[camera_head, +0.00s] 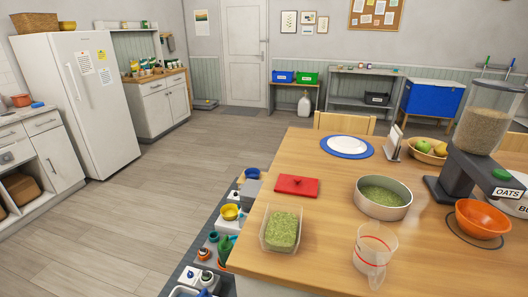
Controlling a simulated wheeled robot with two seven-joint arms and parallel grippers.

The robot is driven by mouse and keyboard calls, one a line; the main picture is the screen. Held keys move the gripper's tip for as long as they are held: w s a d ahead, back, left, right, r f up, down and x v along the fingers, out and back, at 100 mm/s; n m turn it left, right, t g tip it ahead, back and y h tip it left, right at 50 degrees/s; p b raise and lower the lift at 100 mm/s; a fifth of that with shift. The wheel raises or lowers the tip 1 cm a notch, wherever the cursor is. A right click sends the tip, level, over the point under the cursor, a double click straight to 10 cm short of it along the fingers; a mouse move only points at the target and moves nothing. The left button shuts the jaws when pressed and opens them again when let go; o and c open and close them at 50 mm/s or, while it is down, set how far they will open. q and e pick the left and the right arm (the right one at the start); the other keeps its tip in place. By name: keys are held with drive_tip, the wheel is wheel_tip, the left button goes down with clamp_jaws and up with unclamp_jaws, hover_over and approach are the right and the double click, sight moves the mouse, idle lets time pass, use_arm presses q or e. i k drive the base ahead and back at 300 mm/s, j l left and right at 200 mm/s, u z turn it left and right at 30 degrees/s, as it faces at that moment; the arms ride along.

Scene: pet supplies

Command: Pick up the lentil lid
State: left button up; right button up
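A flat red lid (297,186) with a small raised part on top lies on the wooden table (323,226), near its left edge. A clear square container (282,230) of green lentils stands open just in front of the lid, apart from it. A round pan (383,198) with similar green contents stands to the right of the lid. Neither of my grippers shows in this view.
A blue-rimmed plate (347,147) lies behind the lid. A low shelf (206,258) with small items adjoins the table's left side. Floor further left is clear.

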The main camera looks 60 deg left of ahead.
sight(289, 184)
drive_tip(key=u, duration=1.55)
